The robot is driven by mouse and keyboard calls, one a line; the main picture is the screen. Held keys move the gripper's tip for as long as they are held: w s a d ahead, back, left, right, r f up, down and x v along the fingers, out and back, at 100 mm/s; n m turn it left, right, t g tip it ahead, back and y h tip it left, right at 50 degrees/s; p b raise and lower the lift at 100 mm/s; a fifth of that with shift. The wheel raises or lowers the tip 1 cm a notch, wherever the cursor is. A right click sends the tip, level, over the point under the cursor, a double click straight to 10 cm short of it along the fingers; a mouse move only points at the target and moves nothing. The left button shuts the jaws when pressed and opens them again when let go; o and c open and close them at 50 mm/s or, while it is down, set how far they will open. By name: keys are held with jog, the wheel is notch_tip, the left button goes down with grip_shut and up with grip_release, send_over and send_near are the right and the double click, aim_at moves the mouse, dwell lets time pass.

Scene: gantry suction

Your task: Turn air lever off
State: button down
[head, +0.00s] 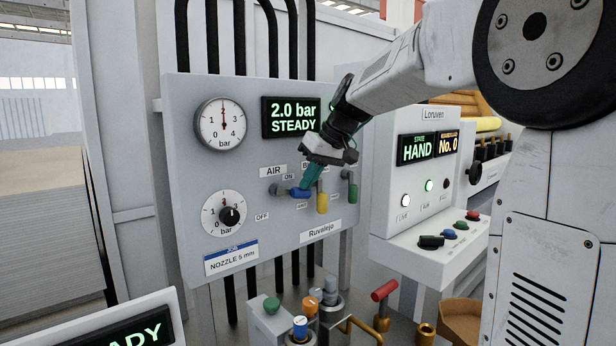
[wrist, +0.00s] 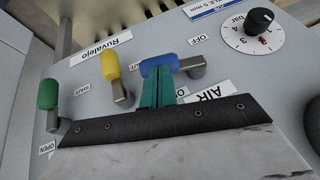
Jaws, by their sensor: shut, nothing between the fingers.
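The air lever is on the grey wall panel under the AIR sign, with a grey hub (head: 277,189) and a blue grip (head: 300,193). Its grip lies roughly level, pointing right from the hub. The ON tag (head: 288,177) is above it and the OFF tag (head: 262,216) is below left. The blue grip also shows in the wrist view (wrist: 160,63). My gripper (head: 305,187) is shut, with its teal fingers (wrist: 154,82) against or just at the upper side of the blue grip. Whether they touch is hard to tell.
A yellow lever (head: 322,203) and a green lever (head: 352,193) hang down close to the right. A black regulator knob (head: 231,215) is at lower left. The display (head: 291,117) reads 2.0 bar STEADY. A white control box (head: 420,175) stands at the right.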

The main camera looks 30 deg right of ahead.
jog(key=f+y, duration=0.1)
jog(key=y, duration=0.2)
jog(key=f+m+y, duration=0.1)
jog(key=shift+d+f+g, duration=0.3)
jog(key=shift+d+f, duration=0.05)
jog(key=shift+s+a+f+m+y, duration=0.1)
jog(key=shift+a+f+m+y, duration=0.15)
jog(key=shift+f+y, duration=0.5)
jog(key=shift+w+a+f+m+y, duration=0.1)
jog(key=shift+a+f+m+y, duration=0.2)
jog(key=shift+f+y, duration=0.45)
jog(key=shift+s+a+f+m+y, duration=0.1)
jog(key=shift+a+f+m+y, duration=0.15)
jog(key=shift+f+y, duration=0.45)
jog(key=shift+r, duration=0.15)
jog(key=shift+d, duration=0.1)
jog(key=s+d+r, duration=0.1)
jog(key=s+d, duration=0.1)
jog(key=d, duration=0.4)
jog(key=s+d+r, duration=0.1)
jog(key=d, duration=0.6)
jog(key=shift+s+r, duration=0.35)
jog(key=shift+s, duration=0.05)
